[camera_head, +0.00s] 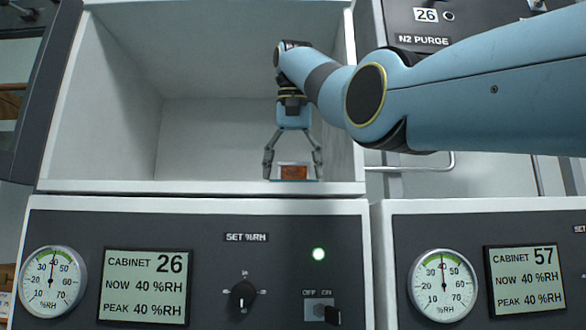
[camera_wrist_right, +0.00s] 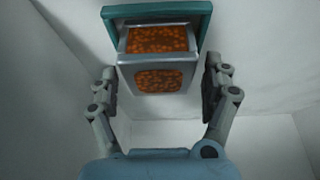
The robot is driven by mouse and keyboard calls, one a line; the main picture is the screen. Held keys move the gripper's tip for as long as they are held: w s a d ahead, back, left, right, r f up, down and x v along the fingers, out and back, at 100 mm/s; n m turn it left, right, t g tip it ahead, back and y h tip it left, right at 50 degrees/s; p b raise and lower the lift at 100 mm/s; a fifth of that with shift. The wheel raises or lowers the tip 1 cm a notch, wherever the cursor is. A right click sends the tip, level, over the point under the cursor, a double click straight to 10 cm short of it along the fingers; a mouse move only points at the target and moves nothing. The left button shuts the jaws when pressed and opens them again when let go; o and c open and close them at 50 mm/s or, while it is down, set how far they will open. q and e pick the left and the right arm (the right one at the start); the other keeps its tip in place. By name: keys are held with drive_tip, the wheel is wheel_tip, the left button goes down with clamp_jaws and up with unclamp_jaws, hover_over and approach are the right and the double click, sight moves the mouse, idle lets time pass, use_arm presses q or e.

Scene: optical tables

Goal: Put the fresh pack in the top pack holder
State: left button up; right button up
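A small grey pack (camera_wrist_right: 157,79) with orange beads behind its windows sits at a teal-edged holder (camera_wrist_right: 206,22) in the right wrist view. It appears to stand partly inside the holder's frame. In the head view the pack (camera_head: 294,172) shows low at the right front of the open cabinet compartment. My right gripper (camera_head: 293,176) points down over it, one finger on each side. In the wrist view the gripper (camera_wrist_right: 161,78) has narrow gaps between both fingers and the pack, so it looks open around it. My left gripper is not in view.
The open compartment (camera_head: 180,187) of cabinet 26 has pale walls, and its left part is empty. Its right wall is close to my right arm. Below is a panel with a gauge (camera_head: 52,282), display (camera_head: 144,287), knob (camera_head: 243,295) and OFF/ON switch (camera_head: 332,315).

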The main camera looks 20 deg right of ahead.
sight(294, 162)
drive_tip(key=shift+s, duration=0.1)
drive_tip(key=shift+r, duration=0.6)
drive_tip(key=v, duration=0.6)
drive_tip(key=shift+s+a+r+p, duration=0.1)
drive_tip(key=shift+s+r+p, duration=0.15)
drive_tip(key=shift+s+p, duration=0.1)
